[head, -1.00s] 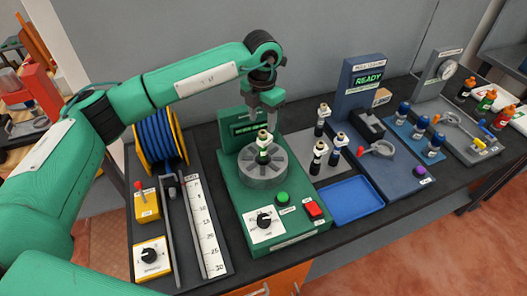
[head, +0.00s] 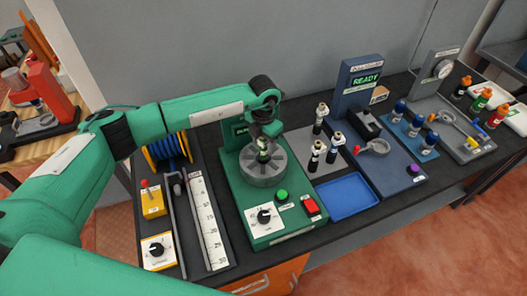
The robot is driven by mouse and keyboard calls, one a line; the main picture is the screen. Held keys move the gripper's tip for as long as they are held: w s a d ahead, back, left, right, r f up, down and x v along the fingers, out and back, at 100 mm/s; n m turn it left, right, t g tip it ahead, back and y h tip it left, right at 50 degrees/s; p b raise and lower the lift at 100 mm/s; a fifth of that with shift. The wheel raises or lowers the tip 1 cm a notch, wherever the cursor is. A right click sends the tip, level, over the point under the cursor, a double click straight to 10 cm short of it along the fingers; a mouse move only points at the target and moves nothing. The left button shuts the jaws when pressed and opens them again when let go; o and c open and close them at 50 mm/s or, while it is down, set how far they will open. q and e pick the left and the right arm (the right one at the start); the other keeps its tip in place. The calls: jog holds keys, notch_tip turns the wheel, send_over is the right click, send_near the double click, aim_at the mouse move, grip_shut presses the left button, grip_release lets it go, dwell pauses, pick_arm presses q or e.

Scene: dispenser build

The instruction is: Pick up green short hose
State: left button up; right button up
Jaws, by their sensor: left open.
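A small upright part with a green band, which I take as the green short hose (head: 264,156), stands in the centre of the round grey slotted chuck (head: 262,180) on the green machine (head: 246,205). My left gripper (head: 266,142) is open and points down right over this part. Its fingers are at the part's upper end and hide its top. I cannot tell whether they touch it. My right gripper is not in view.
Several dark bottles with pale tops (head: 316,157) stand on a grey plate to the right. An empty blue tray (head: 347,198) lies in front of them. A blue READY machine (head: 358,85) stands behind. The blue hose reel (head: 165,149) and ruler (head: 206,225) are on the left.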

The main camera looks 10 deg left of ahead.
pick_arm(q)
grip_shut()
jog(key=shift+w+r, duration=0.1)
jog(key=shift+r, duration=0.05)
